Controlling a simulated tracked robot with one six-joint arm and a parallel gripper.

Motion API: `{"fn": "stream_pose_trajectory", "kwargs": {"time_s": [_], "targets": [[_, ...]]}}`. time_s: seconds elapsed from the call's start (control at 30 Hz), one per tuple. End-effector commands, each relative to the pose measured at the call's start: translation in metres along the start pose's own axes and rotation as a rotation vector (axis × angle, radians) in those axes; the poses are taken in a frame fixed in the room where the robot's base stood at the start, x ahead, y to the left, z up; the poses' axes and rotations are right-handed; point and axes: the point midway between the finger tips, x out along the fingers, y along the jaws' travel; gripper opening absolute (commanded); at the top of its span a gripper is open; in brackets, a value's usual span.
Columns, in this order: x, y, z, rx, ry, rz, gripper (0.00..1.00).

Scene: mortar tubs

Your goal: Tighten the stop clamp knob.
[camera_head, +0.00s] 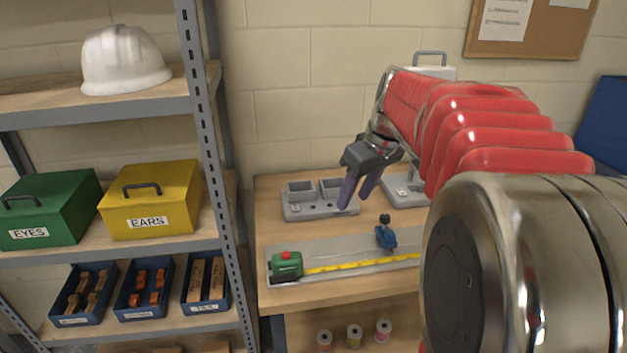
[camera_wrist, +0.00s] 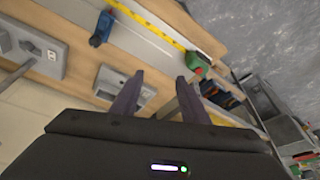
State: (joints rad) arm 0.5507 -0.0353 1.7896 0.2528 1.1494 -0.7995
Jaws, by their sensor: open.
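The blue stop clamp (camera_head: 386,238) stands on a grey metal plate beside the yellow tape, towards the right of the bench. Its dark knob (camera_head: 384,219) sits on top in the head view.
A green tape measure (camera_head: 287,265) with its yellow tape (camera_head: 345,264) drawn out lies on the plate (camera_head: 290,246). A grey double-cup holder (camera_head: 318,208) stands at the bench's back. Shelving with boxes (camera_head: 150,212) is at left. Spools (camera_head: 354,334) sit below the bench top.

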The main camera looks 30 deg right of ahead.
Motion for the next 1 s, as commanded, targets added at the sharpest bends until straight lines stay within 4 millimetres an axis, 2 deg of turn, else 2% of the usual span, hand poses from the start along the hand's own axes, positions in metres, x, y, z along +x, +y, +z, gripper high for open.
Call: {"fn": "stream_pose_trajectory", "kwargs": {"time_s": [0.03, 0.2, 0.4, 0.53, 0.7, 1.0], "targets": [[0.003, 0.019, -0.002, 0.0, -0.001, -0.007, 0.41], [0.011, 0.075, -0.003, -0.031, 0.005, -0.034, 0.41], [0.021, 0.144, 0.007, -0.068, 0.024, -0.062, 0.41], [0.027, 0.177, 0.016, -0.09, 0.038, -0.076, 0.41], [0.03, 0.197, 0.022, -0.107, 0.051, -0.082, 0.41], [0.03, 0.198, 0.022, -0.109, 0.051, -0.083, 0.41]]}}
